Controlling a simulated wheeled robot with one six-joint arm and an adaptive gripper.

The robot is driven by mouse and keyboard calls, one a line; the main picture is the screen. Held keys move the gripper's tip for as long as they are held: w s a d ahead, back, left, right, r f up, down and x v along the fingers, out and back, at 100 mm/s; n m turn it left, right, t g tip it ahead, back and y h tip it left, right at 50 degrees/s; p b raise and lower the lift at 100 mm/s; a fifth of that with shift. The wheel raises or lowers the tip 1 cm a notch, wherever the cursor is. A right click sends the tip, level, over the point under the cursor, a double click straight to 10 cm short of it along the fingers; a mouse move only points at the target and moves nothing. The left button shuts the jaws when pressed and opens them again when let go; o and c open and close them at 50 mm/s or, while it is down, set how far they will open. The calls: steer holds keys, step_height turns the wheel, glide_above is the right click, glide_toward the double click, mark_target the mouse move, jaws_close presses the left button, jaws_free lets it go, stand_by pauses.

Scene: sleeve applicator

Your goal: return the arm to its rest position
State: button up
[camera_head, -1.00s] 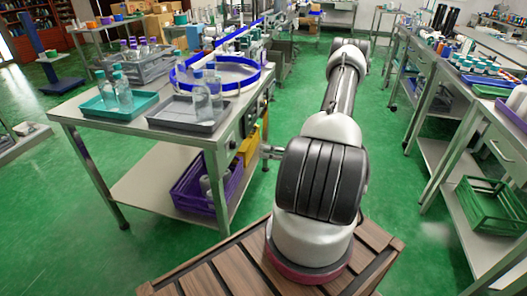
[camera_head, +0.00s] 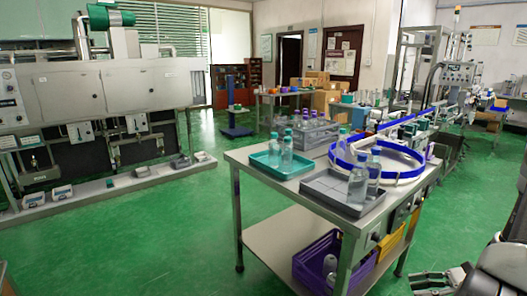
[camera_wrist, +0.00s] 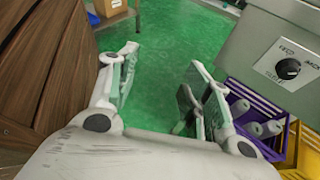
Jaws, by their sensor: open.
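My gripper (camera_wrist: 155,88) is open and empty in the wrist view, with green floor showing between its fingers. In the head view part of my gripper (camera_head: 440,284) and arm shows at the lower right corner, low and beside the steel table (camera_head: 262,222). Most of my arm is outside the head view.
The table carries a teal tray (camera_head: 258,162) and a grey tray (camera_head: 318,192) with bottles, beside a blue-rimmed ring (camera_head: 408,180). A purple crate (camera_wrist: 247,112) sits on its lower shelf. A large grey machine (camera_head: 110,95) stands at left. Green floor is open between.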

steer(key=s+r+n+g+h, duration=0.3)
steer(key=r+n+h, duration=0.2)
steer(key=r+n, duration=0.45)
steer(key=s+r+n+g+h, duration=0.4)
steer(key=r+n, duration=0.3)
steer(key=r, duration=0.5)
steer(key=a+r+n+t+h, duration=0.4)
steer(key=a+r+n+t, duration=0.2)
steer(key=r, duration=0.6)
steer(key=shift+s+a+r+t, duration=0.25)
steer(key=shift+s+a+t, duration=0.2)
steer(key=shift+a+t, duration=0.4)
steer(key=shift+n, duration=0.25)
